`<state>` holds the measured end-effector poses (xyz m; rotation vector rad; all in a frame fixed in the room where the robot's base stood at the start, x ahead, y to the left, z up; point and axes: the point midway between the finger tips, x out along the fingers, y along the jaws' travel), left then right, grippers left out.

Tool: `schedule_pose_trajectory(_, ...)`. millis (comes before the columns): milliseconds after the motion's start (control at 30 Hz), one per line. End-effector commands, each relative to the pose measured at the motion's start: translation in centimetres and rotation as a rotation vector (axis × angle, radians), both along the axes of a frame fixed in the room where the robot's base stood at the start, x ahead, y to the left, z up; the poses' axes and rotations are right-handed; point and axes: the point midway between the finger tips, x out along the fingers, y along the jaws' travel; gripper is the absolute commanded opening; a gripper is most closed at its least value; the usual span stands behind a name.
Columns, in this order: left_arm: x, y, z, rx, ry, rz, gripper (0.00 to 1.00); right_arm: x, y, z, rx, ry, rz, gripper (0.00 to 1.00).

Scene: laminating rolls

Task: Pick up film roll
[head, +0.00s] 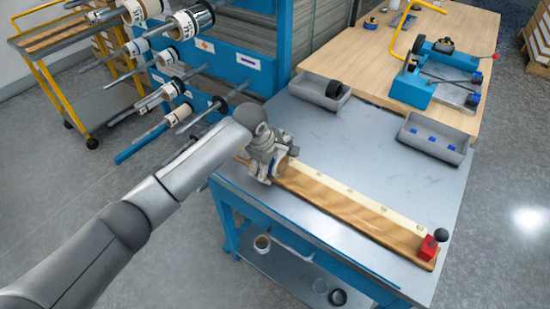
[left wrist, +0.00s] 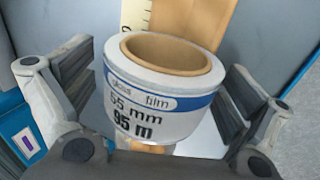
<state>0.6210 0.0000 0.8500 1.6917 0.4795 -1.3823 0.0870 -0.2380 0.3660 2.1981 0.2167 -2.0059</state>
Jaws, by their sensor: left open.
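A white film roll (left wrist: 160,105) with a blue band and a tan cardboard core fills the middle of the left wrist view. Its label reads gloss film, 55 mm, 95 m. My left gripper (left wrist: 155,88) is open, with one finger on each side of the roll. Gaps show between the fingers and the roll. In the head view my left gripper (head: 268,158) is over the left end of a wooden measuring board (head: 330,205), and it hides most of the roll (head: 282,165). My right gripper is not in view.
A blue rack (head: 240,45) with rolls on rods stands at the left, close to my left arm. The grey table (head: 370,150) holds two grey bins (head: 325,92) (head: 435,138) at the back. A red stop with a black knob (head: 430,243) sits at the board's right end.

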Motion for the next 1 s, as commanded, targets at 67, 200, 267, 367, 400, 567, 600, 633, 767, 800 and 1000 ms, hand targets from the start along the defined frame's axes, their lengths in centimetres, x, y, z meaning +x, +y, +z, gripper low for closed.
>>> schedule_pose_trajectory(67,0.06,-0.09,-0.08,-0.001,-0.002,0.0,0.99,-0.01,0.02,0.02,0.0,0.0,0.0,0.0)
schedule_pose_trajectory(200,0.07,-0.07,-0.08,-0.001,-0.002,-0.001,0.99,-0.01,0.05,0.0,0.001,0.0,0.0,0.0)
schedule_pose_trajectory(267,0.07,-0.06,-0.07,-0.001,-0.002,0.0,0.95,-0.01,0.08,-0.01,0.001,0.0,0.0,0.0)
schedule_pose_trajectory(367,0.07,-0.06,-0.06,-0.001,-0.002,0.0,0.82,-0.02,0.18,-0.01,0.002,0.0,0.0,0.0)
schedule_pose_trajectory(400,0.07,-0.06,-0.06,-0.001,-0.002,0.0,0.77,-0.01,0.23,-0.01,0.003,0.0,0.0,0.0)
schedule_pose_trajectory(567,0.07,-0.05,-0.05,-0.001,-0.002,0.0,0.56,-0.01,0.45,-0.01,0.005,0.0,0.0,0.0)
schedule_pose_trajectory(600,0.07,-0.05,-0.05,-0.001,-0.002,0.0,0.51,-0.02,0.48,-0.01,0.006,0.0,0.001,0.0)
schedule_pose_trajectory(633,0.07,-0.05,-0.05,-0.001,-0.002,0.0,0.47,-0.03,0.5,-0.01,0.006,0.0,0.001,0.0)
schedule_pose_trajectory(767,0.09,-0.06,0.0,-0.002,-0.002,0.0,0.46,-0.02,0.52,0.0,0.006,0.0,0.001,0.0)
schedule_pose_trajectory(800,0.09,-0.07,0.01,-0.002,-0.002,0.0,0.46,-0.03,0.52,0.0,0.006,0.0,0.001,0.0)
schedule_pose_trajectory(1000,0.16,-0.03,0.38,-0.001,-0.005,0.0,0.46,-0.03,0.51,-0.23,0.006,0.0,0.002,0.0)
